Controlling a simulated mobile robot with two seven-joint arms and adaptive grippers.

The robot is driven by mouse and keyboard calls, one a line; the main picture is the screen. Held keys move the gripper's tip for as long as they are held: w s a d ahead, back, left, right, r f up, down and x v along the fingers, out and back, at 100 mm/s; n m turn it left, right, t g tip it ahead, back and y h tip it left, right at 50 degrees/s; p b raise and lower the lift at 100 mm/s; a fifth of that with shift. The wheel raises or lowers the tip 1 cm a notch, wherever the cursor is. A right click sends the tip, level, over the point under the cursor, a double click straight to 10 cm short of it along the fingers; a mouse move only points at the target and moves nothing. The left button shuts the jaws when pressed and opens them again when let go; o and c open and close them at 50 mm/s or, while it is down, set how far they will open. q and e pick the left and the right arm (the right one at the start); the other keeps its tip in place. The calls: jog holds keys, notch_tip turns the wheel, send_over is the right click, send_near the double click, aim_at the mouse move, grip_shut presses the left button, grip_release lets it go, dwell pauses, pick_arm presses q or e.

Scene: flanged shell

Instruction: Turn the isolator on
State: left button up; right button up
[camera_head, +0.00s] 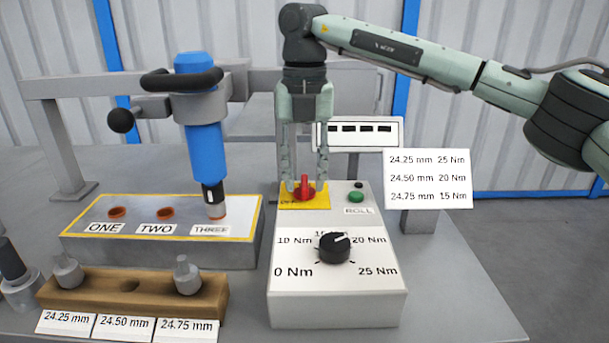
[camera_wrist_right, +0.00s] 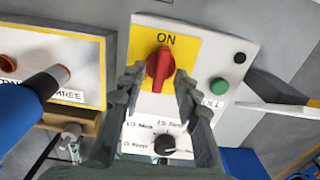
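The isolator is a red rotary knob (camera_head: 304,187) on a yellow plate (camera_head: 319,200) at the back left of a white control box (camera_head: 335,301). My right gripper (camera_head: 305,181) points down over it, with one finger on each side. In the right wrist view the red knob (camera_wrist_right: 160,67) shows between the open fingertips (camera_wrist_right: 157,78), with a gap on each side. Its handle stands roughly upright in that picture, towards the word ON. Other lettering on the plate is hidden by the gripper. My left gripper is not in view.
A black torque dial (camera_head: 334,247) and a green button (camera_head: 356,197) share the box. A blue tool (camera_head: 205,150) stands over the ONE-TWO-THREE block (camera_head: 80,222) on the left. A wooden socket holder (camera_head: 130,302) lies in front. A sign (camera_head: 428,180) stands at right.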

aim_at(304, 182)
notch_tip(304, 182, up, 12)
jog(key=shift+f, duration=0.25)
dwell(0.3)
